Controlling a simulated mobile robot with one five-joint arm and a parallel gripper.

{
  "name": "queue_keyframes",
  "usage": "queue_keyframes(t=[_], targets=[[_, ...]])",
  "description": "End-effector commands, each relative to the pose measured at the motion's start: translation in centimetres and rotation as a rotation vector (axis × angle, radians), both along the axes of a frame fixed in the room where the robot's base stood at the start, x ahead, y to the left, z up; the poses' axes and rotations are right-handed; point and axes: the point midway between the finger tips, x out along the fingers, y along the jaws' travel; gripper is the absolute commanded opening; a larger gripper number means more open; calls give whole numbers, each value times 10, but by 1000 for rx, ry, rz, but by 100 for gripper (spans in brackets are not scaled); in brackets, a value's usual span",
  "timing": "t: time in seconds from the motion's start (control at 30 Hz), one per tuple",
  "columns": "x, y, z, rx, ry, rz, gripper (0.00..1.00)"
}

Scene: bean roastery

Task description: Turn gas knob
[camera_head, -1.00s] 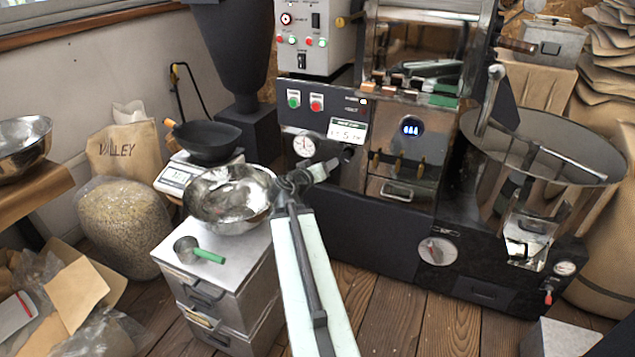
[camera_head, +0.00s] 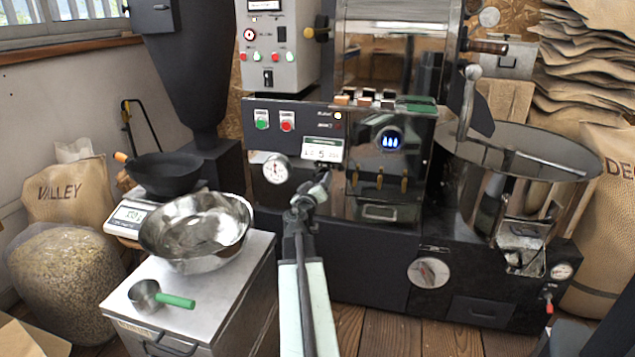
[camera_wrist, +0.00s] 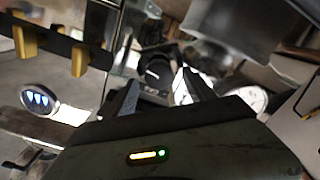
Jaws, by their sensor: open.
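The roaster's front panel (camera_head: 270,110) faces me with a small display (camera_head: 322,149). My gripper (camera_head: 322,180) is just below that display, at the panel. In the wrist view my gripper (camera_wrist: 160,98) is open, with one dark finger on each side. A dark round part that looks like the gas knob (camera_wrist: 157,72) shows in the gap between the fingers. I cannot tell whether the fingers touch it. In the head view my gripper mostly hides the knob.
A round gauge (camera_head: 276,168) is left of my gripper, and a lit blue flame window (camera_head: 389,140) is to its right. Yellow levers (camera_head: 379,182) stick out below the window. A metal bowl (camera_head: 195,232) and green-handled scoop (camera_head: 160,298) sit on a steel cabinet at left.

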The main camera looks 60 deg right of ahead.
Motion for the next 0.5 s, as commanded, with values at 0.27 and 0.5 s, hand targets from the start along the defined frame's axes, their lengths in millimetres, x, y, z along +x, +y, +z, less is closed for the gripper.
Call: queue_keyframes(t=[0.27, 0.5], targets=[[7, -19, 0, 0, 0, 2, 62], [7, -19, 0, 0, 0, 2, 23]])
